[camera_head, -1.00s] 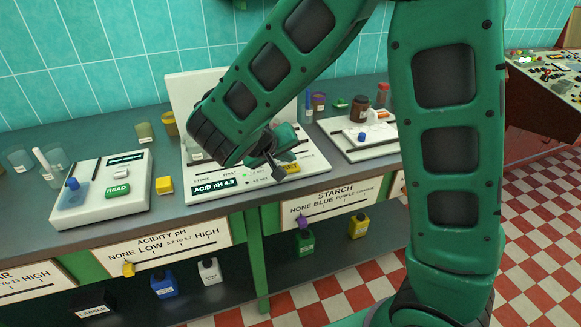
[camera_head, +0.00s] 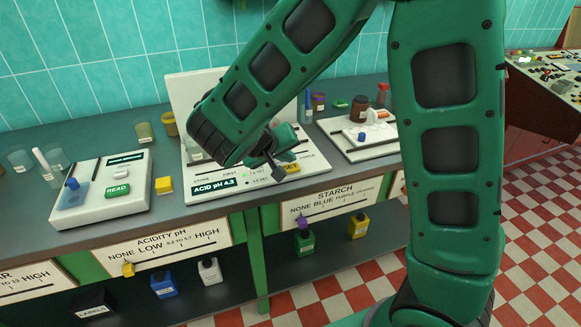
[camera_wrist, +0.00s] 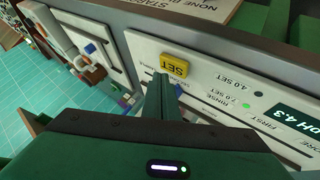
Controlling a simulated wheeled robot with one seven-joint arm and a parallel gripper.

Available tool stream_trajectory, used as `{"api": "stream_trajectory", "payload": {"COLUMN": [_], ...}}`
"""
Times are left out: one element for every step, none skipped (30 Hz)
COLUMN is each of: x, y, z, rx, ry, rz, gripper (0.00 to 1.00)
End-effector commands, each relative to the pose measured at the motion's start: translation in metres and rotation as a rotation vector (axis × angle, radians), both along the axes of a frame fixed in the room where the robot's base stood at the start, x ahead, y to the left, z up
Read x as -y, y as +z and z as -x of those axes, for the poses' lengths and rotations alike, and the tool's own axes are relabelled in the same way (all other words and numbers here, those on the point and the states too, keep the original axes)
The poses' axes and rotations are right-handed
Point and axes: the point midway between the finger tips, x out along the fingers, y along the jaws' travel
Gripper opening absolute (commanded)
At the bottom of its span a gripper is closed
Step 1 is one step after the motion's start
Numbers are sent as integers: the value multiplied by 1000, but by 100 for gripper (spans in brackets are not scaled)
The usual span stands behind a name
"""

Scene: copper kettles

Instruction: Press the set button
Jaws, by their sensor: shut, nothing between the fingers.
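The yellow set button (camera_wrist: 177,64) sits on the white acid pH meter panel (camera_wrist: 210,72). In the head view the button (camera_head: 293,168) is partly hidden by my gripper (camera_head: 277,174). My gripper is shut and empty, pointing down at the panel. In the wrist view its fingertips (camera_wrist: 163,80) are just beside the lower left edge of the button. I cannot tell whether they touch it or the panel. The panel's display (camera_head: 214,184) reads "ACID pH 4.3".
A white device with a green READ button (camera_head: 117,191) and a yellow block (camera_head: 164,185) stand to the left. Another white tray (camera_head: 384,149) with a blue cap and a brown jar (camera_head: 359,109) stand to the right. Tall backboard rises behind the panel.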

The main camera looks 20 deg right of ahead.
Motion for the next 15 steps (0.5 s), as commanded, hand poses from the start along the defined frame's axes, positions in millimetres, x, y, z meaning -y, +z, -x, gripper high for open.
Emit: {"api": "stream_trajectory", "payload": {"x": [0,0,0,0,0,0,0,0,0,0,0,-1,-1,-1,-1], "y": [0,0,0,0,0,-1,-1,-2,-3,-4,-5,-6,-7,-7,-7], "z": [0,0,0,0,0,0,0,0,0,1,1,1,1,1,1], "rx": [0,0,0,0,0,-1,-1,-1,-1,-1,-1,0,0,0,1], "ry": [0,0,0,0,0,1,1,1,1,1,1,2,2,2,1], "rz": [0,0,0,0,0,0,0,0,0,0,1,1,0,0,-1], "gripper": [0,0,0,0,0,0,0,0,0,0,0,0,0,0,0]}}
